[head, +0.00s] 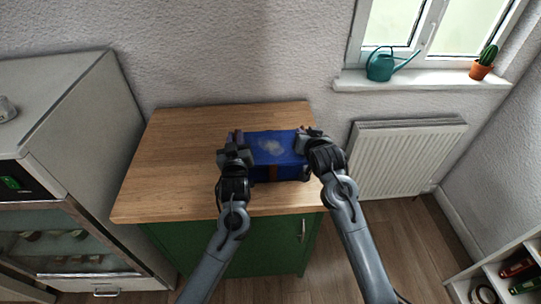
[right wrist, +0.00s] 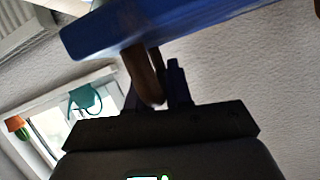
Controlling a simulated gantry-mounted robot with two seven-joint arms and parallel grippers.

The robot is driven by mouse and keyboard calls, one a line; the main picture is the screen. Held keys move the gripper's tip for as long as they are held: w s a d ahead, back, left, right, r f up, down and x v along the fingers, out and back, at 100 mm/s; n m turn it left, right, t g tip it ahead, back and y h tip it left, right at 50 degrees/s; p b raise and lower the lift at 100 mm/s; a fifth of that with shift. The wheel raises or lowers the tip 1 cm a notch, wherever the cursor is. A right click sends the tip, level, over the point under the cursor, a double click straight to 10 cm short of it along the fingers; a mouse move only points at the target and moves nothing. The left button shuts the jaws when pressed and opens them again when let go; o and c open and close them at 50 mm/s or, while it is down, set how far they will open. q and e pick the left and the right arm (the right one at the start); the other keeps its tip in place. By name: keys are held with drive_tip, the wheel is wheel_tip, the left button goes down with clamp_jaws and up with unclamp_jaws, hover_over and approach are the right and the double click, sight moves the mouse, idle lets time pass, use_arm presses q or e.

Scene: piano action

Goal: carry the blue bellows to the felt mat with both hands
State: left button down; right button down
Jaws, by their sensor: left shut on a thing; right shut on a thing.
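The blue bellows (head: 275,147) is a boxy blue thing with a pale patch on top, over the front right part of the wooden worktop. My left gripper (head: 237,147) is shut on its left end. My right gripper (head: 306,145) is shut on its right end. In the right wrist view, the blue bellows (right wrist: 165,25) fills the top, and a brown handle sits between the dark fingers of my right gripper (right wrist: 158,88). I cannot tell whether the bellows touches the worktop. I make out no felt mat.
The wooden worktop (head: 165,165) on the green cabinet (head: 270,258) is bare to the left and behind the bellows. A grey-white cabinet (head: 75,110) stands at left. A radiator (head: 405,160) is at right, under a sill with a teal watering can (head: 381,66) and cactus (head: 483,65).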

use_arm(q)
drive_tip(key=shift+d+r, duration=0.2)
use_arm(e)
drive_tip(key=shift+s+a+r, duration=0.1)
drive_tip(key=shift+a+r, duration=0.1)
drive_tip(key=shift+a, duration=0.05)
